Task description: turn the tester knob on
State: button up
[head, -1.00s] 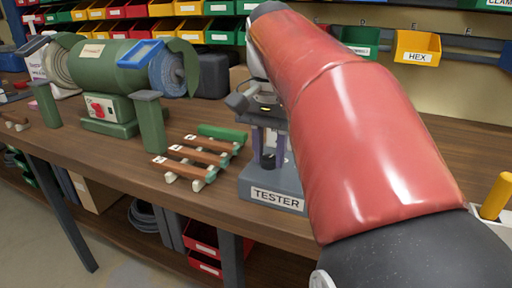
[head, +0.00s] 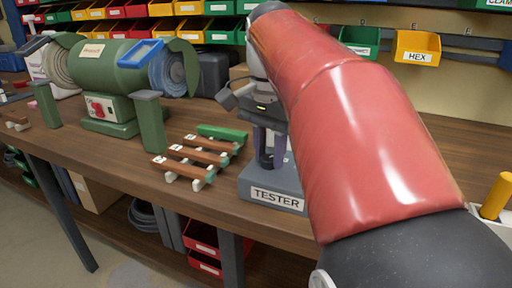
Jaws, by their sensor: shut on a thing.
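The grey tester (head: 258,182) stands on the wooden bench, with a "TESTER" label on its front. My gripper (head: 271,160) points down over the tester, and its purple fingers reach to the dark knob (head: 265,160). The fingers are shut on the knob. My red arm hides the right part of the tester and some of the gripper. The knob's exact angle is too small and too covered to tell.
Wooden-handled tools (head: 190,165) lie on a rack left of the tester, with a green block (head: 222,132) behind. A green bench grinder (head: 120,75) stands further left. Bins line the back; a yellow "HEX" bin (head: 416,46) is at right. A yellow handle (head: 496,196) stands near the right edge.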

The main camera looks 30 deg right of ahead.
aim_at(269, 158)
jog(key=o, duration=1)
jog(key=shift+r, duration=0.1)
notch_tip(269, 158, up, 8)
jog(key=shift+f, duration=0.2)
